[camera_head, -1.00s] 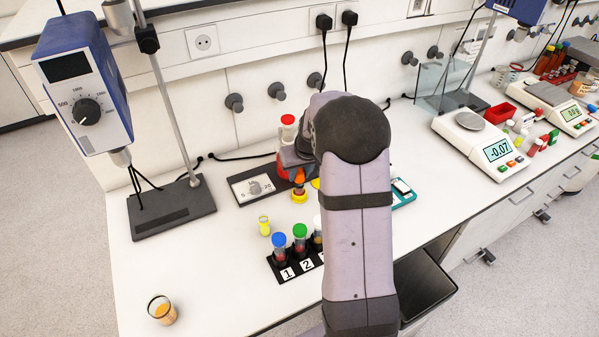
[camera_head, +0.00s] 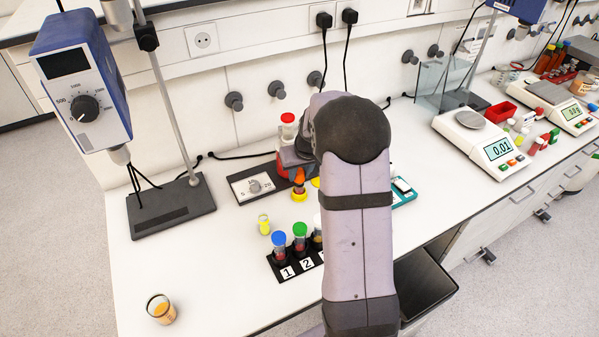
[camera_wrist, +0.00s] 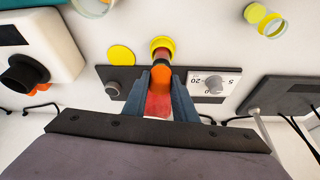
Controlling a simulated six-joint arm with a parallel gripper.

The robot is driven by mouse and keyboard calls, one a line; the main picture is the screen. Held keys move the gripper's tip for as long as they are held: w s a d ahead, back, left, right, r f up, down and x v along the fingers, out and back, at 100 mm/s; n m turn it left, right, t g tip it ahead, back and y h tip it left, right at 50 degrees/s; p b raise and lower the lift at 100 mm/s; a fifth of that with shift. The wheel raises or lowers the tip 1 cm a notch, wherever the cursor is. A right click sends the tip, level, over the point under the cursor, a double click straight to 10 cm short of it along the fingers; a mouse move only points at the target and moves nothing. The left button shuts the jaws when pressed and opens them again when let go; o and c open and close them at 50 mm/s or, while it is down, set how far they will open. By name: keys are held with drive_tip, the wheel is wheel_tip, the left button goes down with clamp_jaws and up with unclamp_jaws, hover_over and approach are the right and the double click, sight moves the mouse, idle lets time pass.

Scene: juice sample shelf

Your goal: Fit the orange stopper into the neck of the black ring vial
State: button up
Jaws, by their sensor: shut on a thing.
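My gripper (camera_wrist: 160,88) is shut on the orange stopper (camera_wrist: 161,72), which shows between its fingertips. In the head view, the stopper (camera_head: 299,176) is just above a yellow ring (camera_head: 299,196). In the wrist view, a dark red tube-like part lies between the stopper and the yellow ring (camera_wrist: 162,43); I cannot tell whether they touch. A red shape (camera_wrist: 158,105) also shows between the fingers, partly hidden. I cannot make out a black ring on any vial; my arm hides part of the bench.
A black rack (camera_head: 287,274) holds several capped vials near the front. A small yellow vial (camera_head: 264,225) and a beaker of orange liquid (camera_head: 161,309) stand left. A dial device (camera_head: 252,185) and a red-capped vessel (camera_head: 288,119) are behind.

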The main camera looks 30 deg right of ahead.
sight(300, 173)
drive_tip(key=shift+s+f, duration=0.2)
drive_tip(key=shift+f, duration=0.15)
idle(0.3)
drive_tip(key=o, duration=1.1)
drive_tip(key=shift+w+f, duration=0.1)
drive_tip(key=shift+w, duration=0.05)
drive_tip(key=shift+r, duration=0.2)
drive_tip(key=b+v, duration=0.2)
drive_tip(key=v, duration=0.3)
drive_tip(key=shift+r, duration=0.35)
drive_tip(key=shift+s+r+b, duration=0.4)
drive_tip(key=shift+r, duration=0.2)
